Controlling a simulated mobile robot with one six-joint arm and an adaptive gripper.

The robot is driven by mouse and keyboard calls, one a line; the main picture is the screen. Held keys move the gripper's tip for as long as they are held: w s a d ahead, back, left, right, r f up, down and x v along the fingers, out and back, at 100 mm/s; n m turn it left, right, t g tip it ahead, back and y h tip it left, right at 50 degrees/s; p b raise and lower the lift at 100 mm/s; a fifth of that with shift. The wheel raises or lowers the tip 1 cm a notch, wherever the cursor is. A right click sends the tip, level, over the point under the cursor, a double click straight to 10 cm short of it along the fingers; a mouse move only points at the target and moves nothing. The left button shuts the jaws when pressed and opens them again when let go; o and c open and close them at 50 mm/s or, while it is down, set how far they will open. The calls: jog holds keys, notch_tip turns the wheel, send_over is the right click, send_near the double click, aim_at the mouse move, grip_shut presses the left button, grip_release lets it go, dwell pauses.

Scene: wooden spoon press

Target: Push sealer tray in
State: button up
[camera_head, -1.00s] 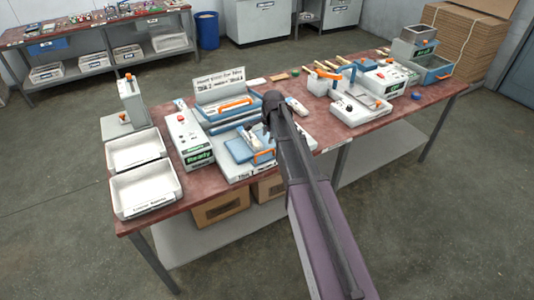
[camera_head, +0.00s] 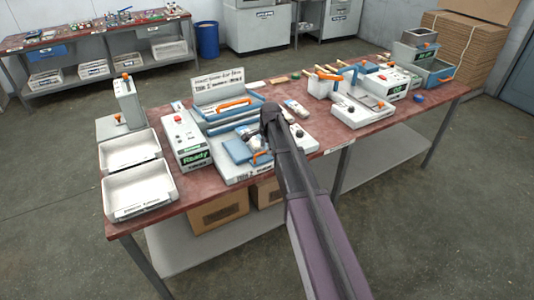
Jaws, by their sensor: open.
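The sealer (camera_head: 245,108) stands on the red-topped bench, with an orange handle bar across its blue upper part and a sign behind it. The sealer tray (camera_head: 240,151) is a blue plate at the front of the sealer, with a small orange handle (camera_head: 260,156) at its front right. It appears to stick out toward the bench's front edge. My gripper (camera_head: 271,112) is a dark shape just right of and above the tray in the picture. Its fingers are small and partly hidden by my arm. It appears empty, and I cannot tell whether it touches the sealer.
A control box (camera_head: 193,143) reading "Ready" stands left of the sealer. Two white bins (camera_head: 140,190) lie at the bench's left end. Another white machine (camera_head: 355,113) stands to the right. The bench's front edge is close below the tray.

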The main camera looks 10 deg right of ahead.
jog(key=shift+w+f+b, duration=0.1)
jog(key=shift+f+b, duration=0.3)
jog(key=shift+f, duration=0.25)
jog(key=shift+c, duration=0.2)
